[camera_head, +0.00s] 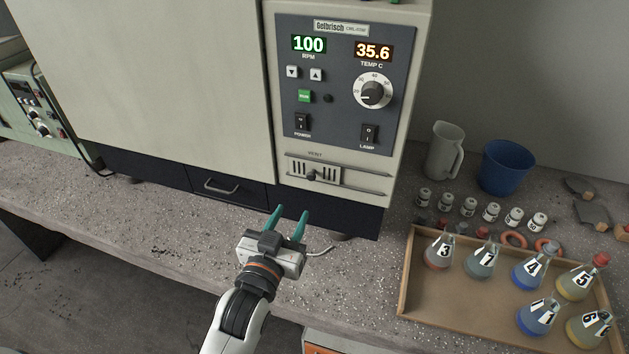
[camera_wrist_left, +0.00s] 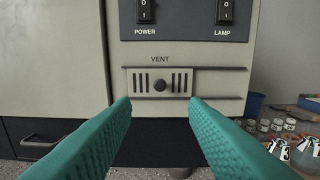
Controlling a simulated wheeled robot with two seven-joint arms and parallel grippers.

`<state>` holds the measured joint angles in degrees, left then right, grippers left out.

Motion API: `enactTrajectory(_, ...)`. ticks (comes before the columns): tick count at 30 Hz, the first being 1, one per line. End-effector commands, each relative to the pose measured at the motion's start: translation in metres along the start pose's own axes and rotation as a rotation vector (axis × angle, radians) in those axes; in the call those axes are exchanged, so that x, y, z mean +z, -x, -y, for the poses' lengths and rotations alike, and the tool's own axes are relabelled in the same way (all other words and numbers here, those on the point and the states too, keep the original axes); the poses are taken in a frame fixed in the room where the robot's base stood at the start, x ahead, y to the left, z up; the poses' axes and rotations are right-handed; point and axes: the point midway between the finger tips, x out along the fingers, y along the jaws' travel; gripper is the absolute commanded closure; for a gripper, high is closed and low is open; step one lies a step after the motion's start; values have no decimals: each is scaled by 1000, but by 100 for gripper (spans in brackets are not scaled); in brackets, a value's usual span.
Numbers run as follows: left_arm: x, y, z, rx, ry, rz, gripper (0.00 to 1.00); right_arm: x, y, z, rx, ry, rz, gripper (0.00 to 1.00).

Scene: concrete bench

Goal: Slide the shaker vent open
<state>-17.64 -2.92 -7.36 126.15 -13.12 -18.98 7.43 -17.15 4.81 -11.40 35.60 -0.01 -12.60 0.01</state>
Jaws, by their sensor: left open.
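The shaker (camera_head: 170,80) is a large beige cabinet with a dark control panel (camera_head: 345,85). Its vent (camera_head: 315,172), a slotted plate with a dark round knob (camera_head: 311,176), sits on two horizontal rails below the panel. In the left wrist view the vent plate (camera_wrist_left: 143,74) is at the left part of the rails, with its knob (camera_wrist_left: 160,85) in the middle and slots on both sides. My left gripper (camera_head: 289,222) has teal fingers, open and empty, in front of and below the vent. The knob appears between the fingertips (camera_wrist_left: 160,104), apart from them. My right gripper is out of view.
A wooden tray (camera_head: 405,275) with several numbered flasks stands at the right. Behind it are small jars (camera_head: 469,206), a grey jug (camera_head: 444,150) and a blue bucket (camera_head: 506,168). A drawer handle (camera_head: 222,188) projects below the cabinet. The bench (camera_head: 160,235) left of my arm is clear.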

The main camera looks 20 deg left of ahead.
Motion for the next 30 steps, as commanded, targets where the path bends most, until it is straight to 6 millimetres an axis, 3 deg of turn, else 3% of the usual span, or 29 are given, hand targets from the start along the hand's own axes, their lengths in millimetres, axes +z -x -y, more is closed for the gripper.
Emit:
enactTrajectory(6,3,-43,0,-1,0,2,60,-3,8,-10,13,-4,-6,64)
enactTrajectory(15,1,-95,0,-1,0,-1,60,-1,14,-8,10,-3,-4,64)
enactTrajectory(21,0,-108,0,0,1,-2,60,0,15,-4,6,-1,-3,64)
enactTrajectory(30,0,-109,0,0,0,-2,63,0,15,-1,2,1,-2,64)
